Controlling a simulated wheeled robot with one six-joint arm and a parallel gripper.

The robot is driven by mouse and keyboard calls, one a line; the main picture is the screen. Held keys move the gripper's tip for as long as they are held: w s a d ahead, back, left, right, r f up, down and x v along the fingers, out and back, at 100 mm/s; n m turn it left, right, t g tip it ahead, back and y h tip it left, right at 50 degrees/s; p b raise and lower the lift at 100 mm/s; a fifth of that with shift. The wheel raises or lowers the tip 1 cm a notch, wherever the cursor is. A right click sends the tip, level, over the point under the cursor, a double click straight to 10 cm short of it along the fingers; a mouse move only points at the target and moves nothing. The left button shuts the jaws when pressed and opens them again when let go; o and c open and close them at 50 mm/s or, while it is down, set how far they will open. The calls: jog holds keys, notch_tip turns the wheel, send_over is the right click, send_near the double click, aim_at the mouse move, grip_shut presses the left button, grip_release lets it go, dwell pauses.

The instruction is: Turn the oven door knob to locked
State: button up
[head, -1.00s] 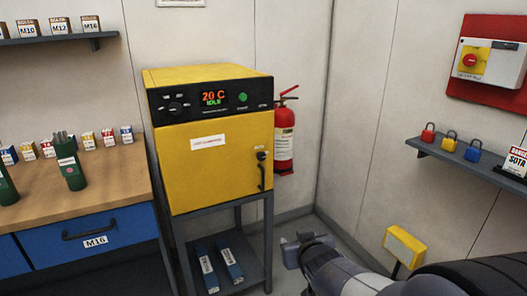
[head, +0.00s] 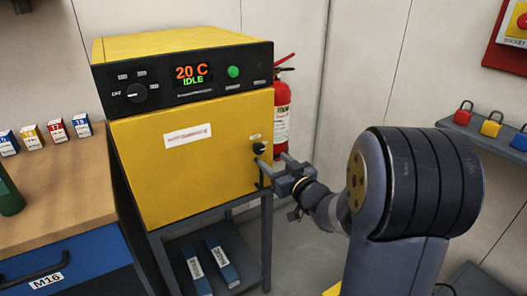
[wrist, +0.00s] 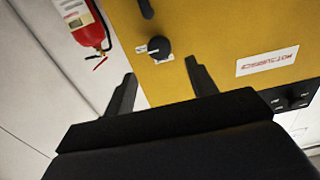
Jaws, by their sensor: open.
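The yellow oven (head: 195,150) stands on a grey stand, its door shut and its display reading 20 C IDLE. The small black door knob (head: 259,148) sits at the right side of the door, above the dark door handle (head: 263,174). In the wrist view the picture is turned over, and the knob (wrist: 158,47) lies beyond and between my fingertips, with a small label beside it. My gripper (head: 272,165) is open and empty, close to the door by the knob and handle. It also shows in the wrist view (wrist: 160,75). I cannot tell whether a finger touches anything.
A red fire extinguisher (head: 281,118) hangs on the wall just right of the oven. A wooden workbench (head: 70,180) with small boxes stands at the left. Padlocks (head: 491,124) sit on a shelf at the right. Blue packs (head: 222,263) lie under the oven.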

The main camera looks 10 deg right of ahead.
aim_at(260, 149)
jog(key=x, duration=0.7)
jog(key=shift+s, duration=0.1)
jog(key=shift+c, duration=0.5)
jog(key=c, duration=0.8)
jog(key=shift+f, duration=0.1)
